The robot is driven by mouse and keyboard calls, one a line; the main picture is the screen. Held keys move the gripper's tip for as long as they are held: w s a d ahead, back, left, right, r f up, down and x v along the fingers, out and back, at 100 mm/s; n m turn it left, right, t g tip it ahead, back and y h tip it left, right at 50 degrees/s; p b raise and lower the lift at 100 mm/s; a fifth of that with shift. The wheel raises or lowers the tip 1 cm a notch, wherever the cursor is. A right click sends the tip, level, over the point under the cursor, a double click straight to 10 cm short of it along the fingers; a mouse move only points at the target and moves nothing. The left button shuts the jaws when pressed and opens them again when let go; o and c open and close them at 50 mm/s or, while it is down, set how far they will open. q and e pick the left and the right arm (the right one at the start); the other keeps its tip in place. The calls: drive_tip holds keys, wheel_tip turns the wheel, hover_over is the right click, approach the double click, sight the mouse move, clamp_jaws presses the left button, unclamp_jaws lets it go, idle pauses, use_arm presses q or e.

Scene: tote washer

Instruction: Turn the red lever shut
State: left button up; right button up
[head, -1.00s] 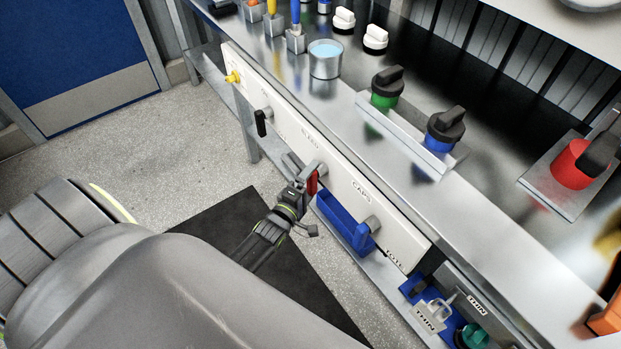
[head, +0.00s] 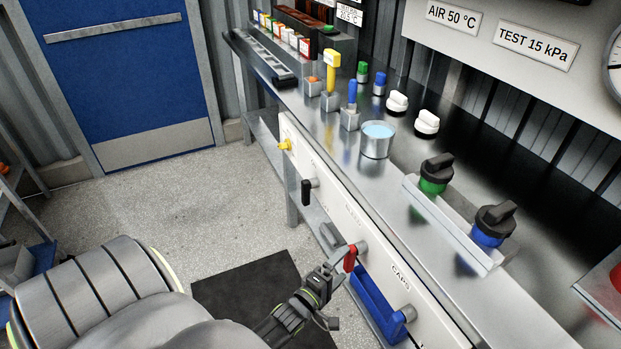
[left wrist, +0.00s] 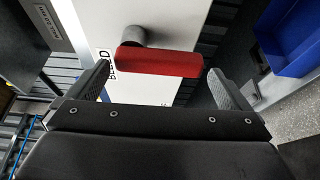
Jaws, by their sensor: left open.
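The red lever (head: 350,259) sits on a grey shaft on the white front panel (head: 324,187) of the bench, near the BLEED label, and points down in the head view. In the left wrist view the red lever (left wrist: 160,62) lies across the picture, with its grey shaft behind its left end. My left gripper (head: 336,277) is in front of the panel, close to the lever. In the left wrist view its fingers (left wrist: 158,80) are apart, one near each end of the lever, and not closed on it. My right gripper is not in view.
A black lever (head: 306,191) and a yellow knob (head: 285,145) are farther left on the panel. A metal cup (head: 376,141) and capped parts stand on the bench.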

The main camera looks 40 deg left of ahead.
use_arm(q)
drive_tip(key=s, duration=1.3)
drive_tip(key=shift+s+b, duration=0.2)
drive_tip(key=shift+b, duration=0.15)
drive_tip(key=s+a+f+m+g+y, duration=0.1)
drive_tip(key=s+f+m+g, duration=0.3)
drive_tip(key=f, duration=0.6)
drive_tip(key=s+a+f+m+g, duration=0.1)
drive_tip(key=s+f+m+g, duration=0.2)
drive_tip(key=f, duration=0.7)
drive_tip(key=s+f+m+g, duration=0.5)
drive_tip(key=s+f, duration=0.2)
drive_tip(key=s, duration=0.2)
drive_tip(key=s+d+f+m+g, duration=0.1)
drive_tip(key=s+f+m+g, duration=0.3)
drive_tip(key=s+f, duration=0.3)
drive_tip(key=s+m, duration=0.1)
drive_tip(key=s, duration=0.2)
drive_tip(key=shift+s+f+m+g, duration=0.2)
drive_tip(key=shift+s+m+g, duration=0.1)
drive_tip(key=shift+g, duration=0.1)
drive_tip(key=shift+d, duration=0.1)
